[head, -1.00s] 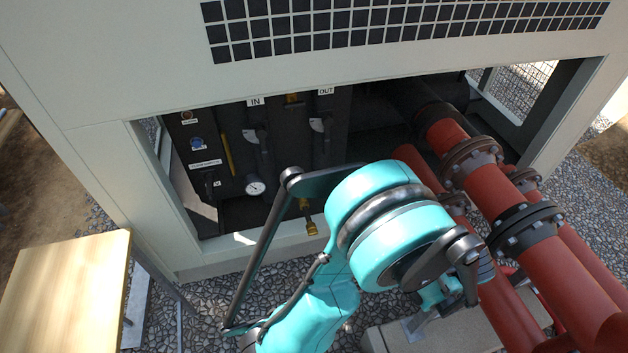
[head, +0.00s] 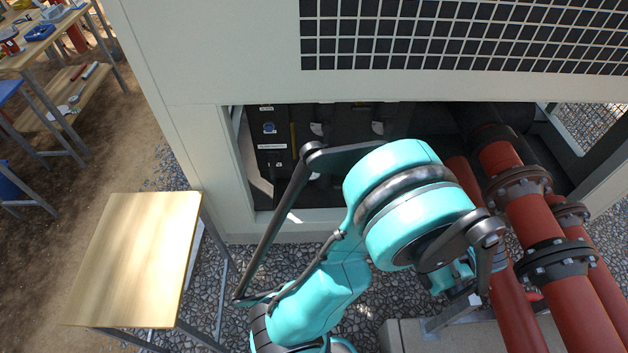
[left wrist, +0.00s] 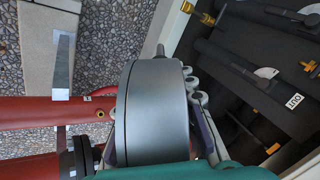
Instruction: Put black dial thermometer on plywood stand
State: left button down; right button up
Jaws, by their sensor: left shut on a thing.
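The black dial thermometer (left wrist: 152,110) shows in the left wrist view as a dark grey, round case seen from its side and back; its dial face is hidden. My left gripper (left wrist: 160,135) is shut on it, with fingers on both sides of the case. In the head view my teal left arm crosses the middle, and the thermometer cannot be made out there. The plywood stand (head: 137,258), a light wooden top on grey metal legs, is at the lower left of the head view. Its top is bare and well apart from the arm. My right gripper is not in view.
The chiller cabinet (head: 175,70) with its open bay stands behind the arm. Red flanged pipes (head: 523,195) run down at the right, near a concrete block (head: 405,335). A workbench (head: 45,45) with items is at the far upper left. Gravel lies between the stand and arm.

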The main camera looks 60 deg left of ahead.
aim_at(148, 229)
jog(key=k+u, duration=0.2)
jog(key=u, duration=0.2)
jog(key=k+u, duration=0.15)
jog(key=u, duration=0.3)
jog(key=k+j+u, duration=0.15)
jog(key=u, duration=0.25)
jog(key=k+j+u, duration=0.15)
jog(key=u, duration=0.3)
jog(key=j+u, duration=0.35)
jog(key=u, duration=0.15)
jog(key=j+u, duration=0.45)
jog(key=k+l, duration=0.05)
jog(key=l, duration=0.05)
